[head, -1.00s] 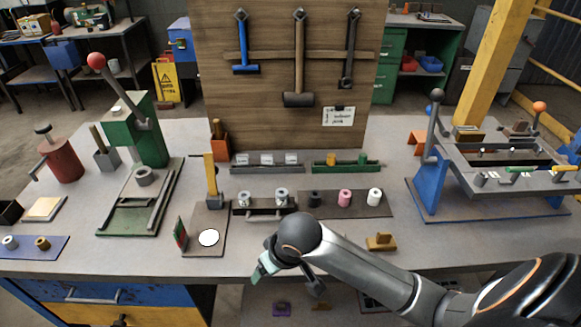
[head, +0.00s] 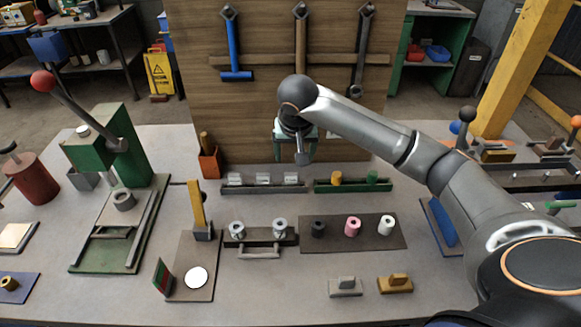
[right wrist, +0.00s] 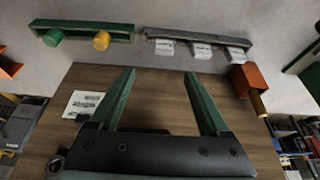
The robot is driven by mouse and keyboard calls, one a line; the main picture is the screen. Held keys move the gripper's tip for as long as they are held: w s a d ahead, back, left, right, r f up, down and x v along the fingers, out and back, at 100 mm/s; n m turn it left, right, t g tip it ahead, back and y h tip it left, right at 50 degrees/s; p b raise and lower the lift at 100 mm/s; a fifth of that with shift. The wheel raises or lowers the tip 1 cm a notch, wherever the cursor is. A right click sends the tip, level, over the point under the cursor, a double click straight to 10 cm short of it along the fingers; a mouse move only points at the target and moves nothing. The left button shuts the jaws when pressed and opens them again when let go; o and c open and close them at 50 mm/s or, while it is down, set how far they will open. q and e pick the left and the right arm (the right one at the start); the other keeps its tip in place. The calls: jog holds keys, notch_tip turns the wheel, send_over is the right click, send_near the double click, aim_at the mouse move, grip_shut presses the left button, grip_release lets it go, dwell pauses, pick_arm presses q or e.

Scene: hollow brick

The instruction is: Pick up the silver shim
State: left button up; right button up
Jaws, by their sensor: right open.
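A small silver-grey block with a raised tab (head: 345,288), which looks like the silver shim, sits near the table's front edge. A similar brass-coloured block (head: 395,284) is just right of it. My right gripper (head: 296,143) is raised at the back of the table, before the wooden board and far behind the silver block. In the right wrist view its green fingers (right wrist: 160,75) are spread, with nothing between them. The silver block does not show in that view. My left gripper is not in view.
A grey tray with white labelled pieces (head: 262,187) and a green tray with yellow and green cylinders (head: 353,187) lie below the gripper. A dark mat (head: 335,236) holds three cylinders. A green press (head: 120,150) stands left. The table (head: 270,300) is clear left of the silver block.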

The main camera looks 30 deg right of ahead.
aim_at(291, 174)
jog(key=shift+a+x, duration=0.2)
jog(key=shift+x, duration=2.9)
jog(key=shift+a+x, duration=0.15)
jog(key=shift+x, duration=2.95)
grip_shut()
